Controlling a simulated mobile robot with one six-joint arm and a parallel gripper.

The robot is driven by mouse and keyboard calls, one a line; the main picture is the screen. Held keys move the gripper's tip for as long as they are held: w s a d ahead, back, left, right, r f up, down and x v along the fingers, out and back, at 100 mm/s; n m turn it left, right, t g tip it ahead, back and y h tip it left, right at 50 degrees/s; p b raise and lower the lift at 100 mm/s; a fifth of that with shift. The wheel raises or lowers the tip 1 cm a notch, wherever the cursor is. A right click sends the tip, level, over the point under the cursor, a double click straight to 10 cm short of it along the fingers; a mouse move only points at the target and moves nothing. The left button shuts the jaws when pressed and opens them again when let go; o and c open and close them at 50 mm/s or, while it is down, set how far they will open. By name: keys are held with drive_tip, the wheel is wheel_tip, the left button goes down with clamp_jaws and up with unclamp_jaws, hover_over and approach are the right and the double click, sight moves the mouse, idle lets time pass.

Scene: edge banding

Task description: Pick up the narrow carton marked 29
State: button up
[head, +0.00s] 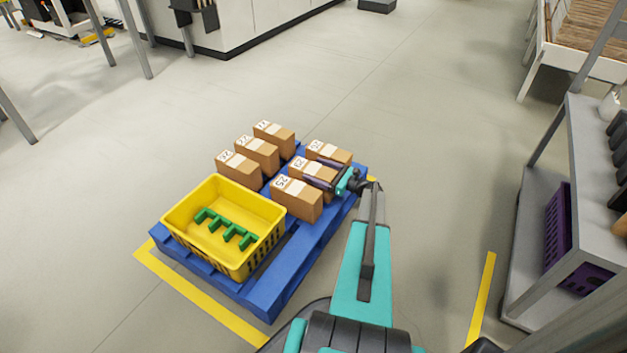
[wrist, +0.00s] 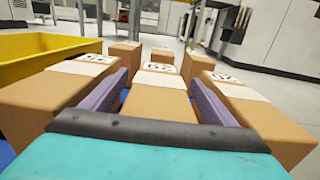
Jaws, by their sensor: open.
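The narrow carton marked 29 (head: 298,167) is a brown box with a white label, the middle one of the near row on the pallet. Its number shows upside down in the wrist view (wrist: 158,80). My gripper (head: 311,170) is open around it, with one purple finger on each side. In the wrist view both fingers of my gripper (wrist: 158,76) lie in the gaps beside the carton. I cannot tell whether either finger touches it. The carton rests among its neighbours.
Carton 25 (head: 296,200) and carton 20 (head: 329,153) stand close on either side. Several more cartons (head: 257,153) form a row behind. A yellow crate (head: 187,214) with green parts (head: 225,228) shares the blue pallet (head: 262,300). A grey shelf (head: 585,150) stands at right; floor between is clear.

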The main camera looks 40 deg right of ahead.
drive_tip(key=c, duration=1.9)
drive_tip(key=shift+r+p, duration=1.7)
drive_tip(key=shift+r, duration=3.35)
